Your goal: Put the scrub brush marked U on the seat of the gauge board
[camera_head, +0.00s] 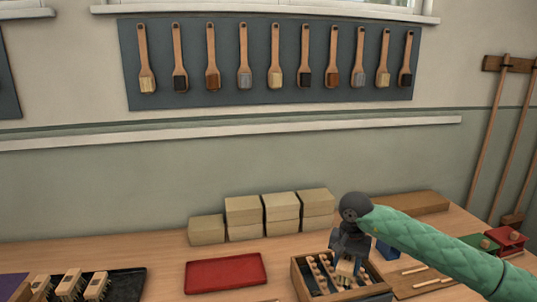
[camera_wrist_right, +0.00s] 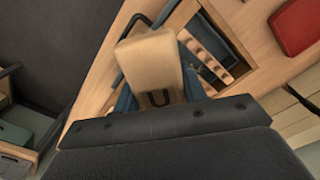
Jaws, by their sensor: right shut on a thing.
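The scrub brush marked U (camera_wrist_right: 155,65) is a pale wooden block with a dark U on its face. My right gripper (camera_head: 347,257) is shut on it. In the head view the brush (camera_head: 345,268) shows below the jaws, over a wooden crate (camera_head: 301,283) holding several pale pegs or brushes. I cannot tell whether the brush touches anything below it. Its bristles are hidden in the wrist view. I cannot make out for sure which thing is the gauge board or where its seat is. My left gripper is not in view.
A red tray (camera_head: 225,273) lies left of the crate. A dark tray (camera_head: 128,283) with several brushes is at the far left. Several tan boxes (camera_head: 243,210) stand at the back. A wooden board (camera_head: 405,288) with rods lies right of the crate, near a red box (camera_head: 507,239).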

